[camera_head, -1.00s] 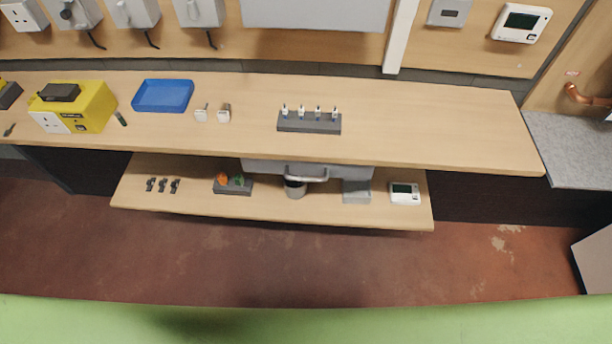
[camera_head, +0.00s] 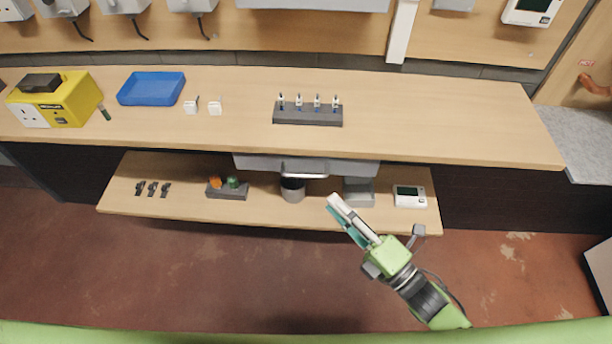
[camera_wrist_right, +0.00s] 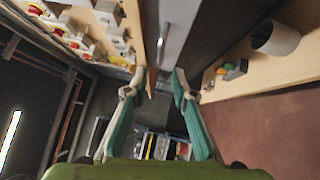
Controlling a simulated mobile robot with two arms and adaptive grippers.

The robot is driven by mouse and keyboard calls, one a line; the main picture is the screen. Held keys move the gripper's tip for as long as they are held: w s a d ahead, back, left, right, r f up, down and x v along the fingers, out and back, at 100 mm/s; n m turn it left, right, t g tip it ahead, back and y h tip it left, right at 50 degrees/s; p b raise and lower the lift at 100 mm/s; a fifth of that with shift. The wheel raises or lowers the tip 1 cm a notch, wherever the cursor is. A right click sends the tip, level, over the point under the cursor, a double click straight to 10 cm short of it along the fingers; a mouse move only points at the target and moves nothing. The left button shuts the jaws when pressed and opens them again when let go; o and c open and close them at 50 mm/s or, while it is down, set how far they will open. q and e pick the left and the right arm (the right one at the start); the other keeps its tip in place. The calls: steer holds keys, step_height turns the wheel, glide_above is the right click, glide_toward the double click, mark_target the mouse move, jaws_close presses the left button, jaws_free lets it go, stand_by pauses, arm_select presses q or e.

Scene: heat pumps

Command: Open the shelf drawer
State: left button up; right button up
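The shelf drawer (camera_head: 345,167) is a grey-white box front under the worktop, above the lower shelf. Its metal handle (camera_head: 304,172) sticks out at the middle, and the drawer looks shut. My right gripper (camera_head: 332,204) is in front of the lower shelf, below and right of the handle, apart from it. In the right wrist view its two teal-padded fingers (camera_wrist_right: 156,78) are spread with nothing between them. The handle (camera_wrist_right: 161,46) shows there just beyond the fingertips, against the grey drawer (camera_wrist_right: 180,22). My left gripper is not in view.
The lower shelf (camera_head: 245,213) holds a grey cup (camera_head: 292,189), a block with orange and green parts (camera_head: 228,188), a grey box (camera_head: 358,191) and a white thermostat (camera_head: 410,196). The worktop (camera_head: 430,115) lies above. The red floor in front is clear.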

mark_target(306, 176)
steer(key=b+x, duration=0.1)
steer(key=x, duration=0.9)
steer(key=shift+w+a, duration=0.2)
steer(key=shift+w, duration=0.1)
jaws_close()
